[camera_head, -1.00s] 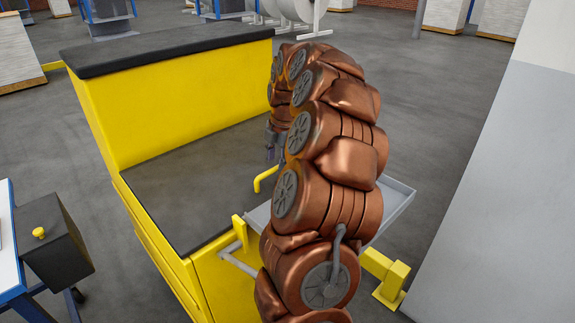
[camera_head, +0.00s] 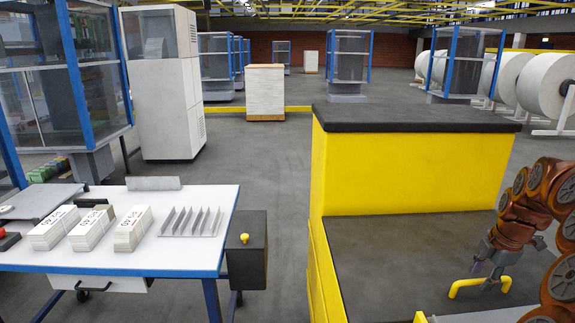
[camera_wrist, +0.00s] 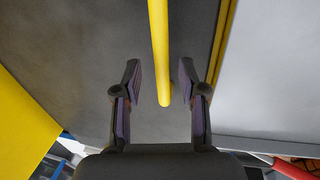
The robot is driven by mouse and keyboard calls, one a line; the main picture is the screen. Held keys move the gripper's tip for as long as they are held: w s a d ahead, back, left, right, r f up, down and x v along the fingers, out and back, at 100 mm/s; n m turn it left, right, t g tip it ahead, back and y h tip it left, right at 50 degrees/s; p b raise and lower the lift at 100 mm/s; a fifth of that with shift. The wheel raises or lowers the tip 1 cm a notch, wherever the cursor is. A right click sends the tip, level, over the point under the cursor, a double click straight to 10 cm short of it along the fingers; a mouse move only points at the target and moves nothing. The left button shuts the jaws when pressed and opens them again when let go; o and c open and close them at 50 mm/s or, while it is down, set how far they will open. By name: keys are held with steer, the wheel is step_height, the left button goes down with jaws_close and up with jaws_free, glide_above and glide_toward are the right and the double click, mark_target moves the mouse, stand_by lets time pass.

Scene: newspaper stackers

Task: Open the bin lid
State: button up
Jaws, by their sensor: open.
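The bin (camera_head: 318,270) is a yellow box with a dark flat lid (camera_head: 400,265) at the lower right of the head view. The lid lies flat and looks shut. A yellow bar handle (camera_head: 466,284) stands up from the lid near its front right. My gripper (camera_head: 490,280) is at this handle, pointing down. In the wrist view the handle (camera_wrist: 158,45) runs down between the two open fingers of my gripper (camera_wrist: 162,85). There is a gap on both sides, so the fingers are not closed on the bar.
A raised yellow block with a black top (camera_head: 410,118) stands behind the lid. Grey floor lies between table and bin.

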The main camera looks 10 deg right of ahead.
steer(key=s+a+r+m+g+y+p, duration=0.1)
steer(key=s+a+r+m, duration=0.2)
steer(key=a, duration=1)
steer(key=s+a+r+m+g+p, duration=0.1)
steer(key=s+a+r+m+p, duration=0.15)
steer(key=a, duration=0.95)
steer(key=s+a+m+g+p, duration=0.1)
steer(key=s+a+m, duration=0.4)
steer(key=s, duration=0.5)
steer(key=s+a+m+g+p, duration=0.1)
steer(key=s+a+m, duration=0.5)
steer(key=s, duration=0.4)
steer(key=shift+s+a+f+h, duration=0.3)
steer(key=shift+a+f+h, duration=0.05)
steer(key=shift+a+h, duration=0.1)
